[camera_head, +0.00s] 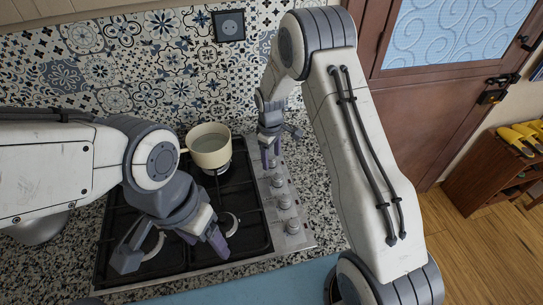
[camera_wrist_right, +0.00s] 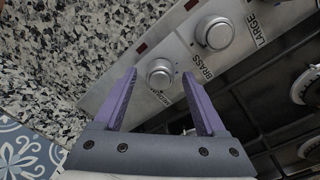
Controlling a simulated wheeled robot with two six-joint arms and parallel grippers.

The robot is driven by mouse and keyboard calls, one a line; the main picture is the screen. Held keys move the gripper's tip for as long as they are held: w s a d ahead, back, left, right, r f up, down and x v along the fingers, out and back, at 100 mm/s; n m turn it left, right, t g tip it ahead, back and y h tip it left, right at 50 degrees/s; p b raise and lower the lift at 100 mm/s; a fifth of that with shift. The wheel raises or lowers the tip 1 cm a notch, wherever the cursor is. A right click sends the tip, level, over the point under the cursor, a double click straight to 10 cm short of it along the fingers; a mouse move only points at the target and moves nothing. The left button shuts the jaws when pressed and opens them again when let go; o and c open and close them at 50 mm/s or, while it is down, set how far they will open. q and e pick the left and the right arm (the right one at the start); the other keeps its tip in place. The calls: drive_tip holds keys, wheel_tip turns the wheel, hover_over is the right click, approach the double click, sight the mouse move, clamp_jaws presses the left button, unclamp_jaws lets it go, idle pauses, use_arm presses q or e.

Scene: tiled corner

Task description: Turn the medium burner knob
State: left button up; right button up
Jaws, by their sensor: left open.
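The stove's control strip (camera_head: 283,205) carries a column of silver knobs along the right side of the black hob. My right gripper (camera_head: 270,156) is over the far end of this strip. In the right wrist view my right gripper (camera_wrist_right: 158,76) is open, and a round silver knob (camera_wrist_right: 160,73) shows between its purple fingertips; contact cannot be told. A second knob (camera_wrist_right: 214,33) lies beyond it, with "LARGE" printed nearby. My left gripper (camera_head: 170,250) is open and empty over the hob's front burners.
A cream pot (camera_head: 209,147) stands on the back right burner, close to my right gripper. Black grates (camera_head: 243,205) cover the hob. A patterned tile wall (camera_head: 150,70) rises behind. Speckled counter (camera_head: 315,180) is right of the strip.

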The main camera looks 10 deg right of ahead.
sight(272, 157)
drive_tip(key=shift+r, duration=0.1)
drive_tip(key=shift+r, duration=0.3)
wheel_tip(272, 157, up, 10)
drive_tip(key=b, duration=0.2)
drive_tip(key=shift+a+f, duration=0.15)
drive_tip(key=shift+s, duration=0.1)
drive_tip(key=c, duration=0.7)
drive_tip(key=shift+p, duration=0.6)
clamp_jaws()
wheel_tip(272, 157, down, 3)
drive_tip(key=m+p, duration=0.2)
drive_tip(key=p, duration=0.4)
drive_tip(key=shift+r, duration=0.2)
drive_tip(key=shift+d+f+m+p, duration=0.2)
drive_tip(key=shift+f+m+p, duration=0.25)
drive_tip(key=shift+f, duration=0.15)
drive_tip(key=shift+f+b, duration=1.1)
drive_tip(key=shift+f, duration=0.5)
